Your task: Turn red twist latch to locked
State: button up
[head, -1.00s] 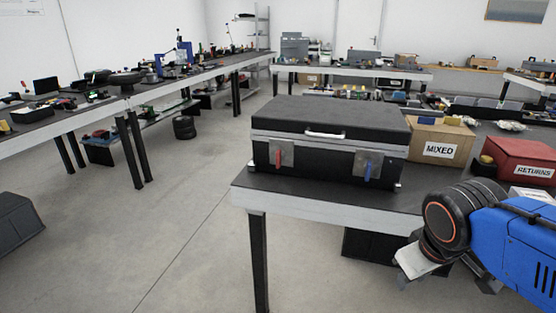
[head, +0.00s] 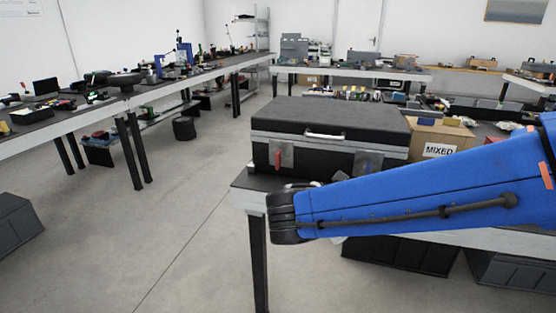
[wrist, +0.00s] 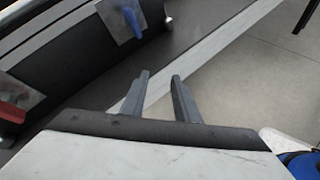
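The red twist latch (head: 278,160) is on a grey plate on the left front of a black case (head: 330,118), its handle hanging down. In the wrist view the red handle (wrist: 12,112) is at the left edge, partly cut off. The blue latch (wrist: 132,21) shows at the top of the wrist view; my arm hides it in the head view. My gripper (wrist: 160,76) is open and empty, its two fingers apart over the table's edge, touching neither latch.
The case stands closed on a dark table with a light edge (wrist: 215,43). A cardboard box marked MIXED (head: 440,150) stands right of the case. Grey bins (head: 400,254) are below the table.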

jog(key=w+a+r+n+t, duration=0.1)
jog(key=a+n+t, duration=0.15)
jog(key=a, duration=0.35)
jog(key=w+a+r+n+t, duration=0.2)
jog(key=a+n, duration=0.1)
jog(key=a, duration=0.2)
jog(key=n+t+y, duration=0.3)
jog(key=n+t, duration=0.1)
jog(key=n, duration=0.1)
send_near(277, 161)
jog(key=x, duration=1.1)
jog(key=shift+w, duration=0.15)
grip_shut()
